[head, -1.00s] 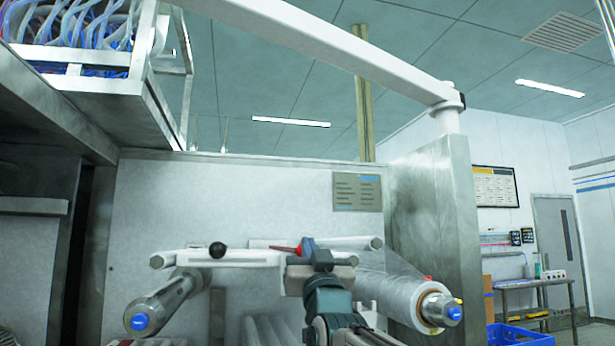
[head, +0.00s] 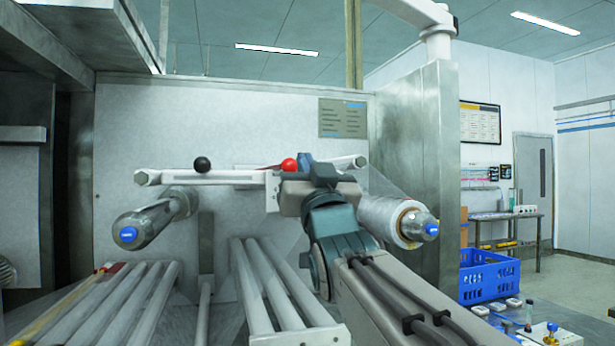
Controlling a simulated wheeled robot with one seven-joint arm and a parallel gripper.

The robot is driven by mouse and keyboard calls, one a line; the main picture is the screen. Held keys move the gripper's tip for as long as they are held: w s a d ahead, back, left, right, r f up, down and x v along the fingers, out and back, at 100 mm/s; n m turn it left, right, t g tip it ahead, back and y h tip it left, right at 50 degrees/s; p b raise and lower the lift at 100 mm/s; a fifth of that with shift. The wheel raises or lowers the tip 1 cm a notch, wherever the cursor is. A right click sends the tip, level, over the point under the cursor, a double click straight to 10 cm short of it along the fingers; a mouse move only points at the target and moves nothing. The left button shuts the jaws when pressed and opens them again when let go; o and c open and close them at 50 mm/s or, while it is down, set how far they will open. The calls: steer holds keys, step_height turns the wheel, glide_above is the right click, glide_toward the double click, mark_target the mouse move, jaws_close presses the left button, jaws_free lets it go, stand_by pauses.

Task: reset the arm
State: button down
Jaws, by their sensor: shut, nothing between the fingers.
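My arm reaches in from the bottom right of the head view, its end seen from behind. My gripper (head: 308,180) is in front of the machine's pale back panel, at the right part of a white horizontal bar (head: 225,177). The fingers are mostly hidden by the wrist; the gripper is shut, with nothing seen held. A red ball knob (head: 289,165) shows just left of the gripper; I cannot tell whether they touch. A black ball knob (head: 202,164) sits on the bar further left.
A film roll (head: 385,216) is close on the right of my wrist, and a bare metal spindle (head: 155,222) sticks out at left. White rollers (head: 265,285) lie below. A steel upright panel (head: 425,150) and a blue crate (head: 487,275) are at right.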

steer(key=shift+s+d+f, duration=0.2)
steer(key=shift+s+f, duration=0.05)
steer(key=shift+s, duration=0.25)
steer(key=d+f+m+g+h+p, duration=0.1)
steer(key=d+f+g+h+p, duration=0.25)
steer(key=f, duration=0.65)
steer(key=d+f+m+g+h+p, duration=0.1)
steer(key=d+f+g+h+p, duration=0.1)
steer(key=d+f+g, duration=0.5)
steer(key=s+d+f+g+p, duration=0.2)
steer(key=s+f+g, duration=0.3)
steer(key=s+f, duration=0.5)
steer(key=s+d+f+g+p, duration=0.1)
steer(key=s+f+g+p, duration=0.2)
steer(key=s+f+g, duration=0.3)
steer(key=s+f+h, duration=0.1)
steer(key=s+f, duration=0.3)
steer(key=f, duration=0.3)
steer(key=shift+s+d+f+m, duration=0.15)
steer(key=shift+d+m, duration=0.25)
